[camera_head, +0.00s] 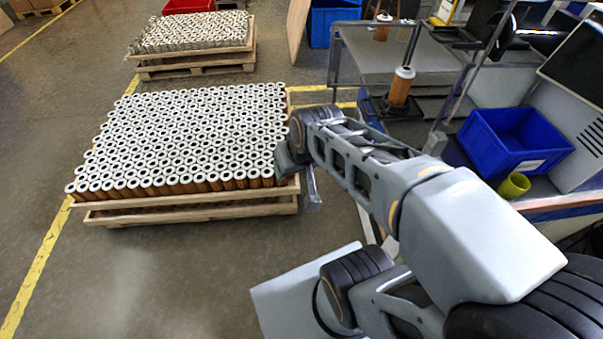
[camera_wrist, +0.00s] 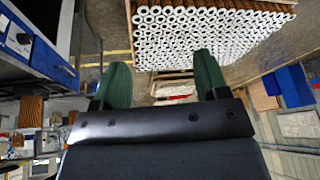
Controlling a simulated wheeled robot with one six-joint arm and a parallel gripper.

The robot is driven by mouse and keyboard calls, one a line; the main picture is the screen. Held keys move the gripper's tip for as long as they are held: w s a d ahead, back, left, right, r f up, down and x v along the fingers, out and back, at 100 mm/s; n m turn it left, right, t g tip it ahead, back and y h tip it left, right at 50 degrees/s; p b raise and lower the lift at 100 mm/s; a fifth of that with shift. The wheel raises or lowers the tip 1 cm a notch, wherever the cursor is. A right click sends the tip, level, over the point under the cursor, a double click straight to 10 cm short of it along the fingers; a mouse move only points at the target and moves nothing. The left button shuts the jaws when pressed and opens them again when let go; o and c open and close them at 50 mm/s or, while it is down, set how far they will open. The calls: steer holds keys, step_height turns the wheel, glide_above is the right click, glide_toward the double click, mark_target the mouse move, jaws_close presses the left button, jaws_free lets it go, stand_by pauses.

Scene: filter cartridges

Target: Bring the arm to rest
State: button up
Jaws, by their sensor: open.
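My arm reaches from the lower right of the head view toward the pallet. My gripper (camera_wrist: 160,80) shows in the wrist view as two green fingers spread apart, with nothing between them. In the head view the gripper end is mostly hidden behind my arm, close to the right edge of the pallet of cartridges. The filter cartridges (camera_head: 190,135) stand upright in dense rows, with white ring tops and orange-brown sides. They also show in the wrist view (camera_wrist: 200,32), beyond the fingers.
The cartridges stand on a wooden pallet (camera_head: 190,213); a second loaded pallet (camera_head: 195,68) is behind. A workbench at right holds a single cartridge (camera_head: 401,87), a blue bin (camera_head: 515,140) and a yellow-green cup (camera_head: 514,186). Floor at left is clear.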

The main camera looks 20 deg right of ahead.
steer(key=shift+s+d+f+g+h, duration=0.1)
steer(key=shift+s+g+h, duration=0.15)
steer(key=shift+s, duration=0.4)
steer(key=shift+s+d+f+g+h, duration=0.15)
steer(key=shift+s+g, duration=0.1)
steer(key=shift+s, duration=0.4)
steer(key=shift+a+r, duration=0.1)
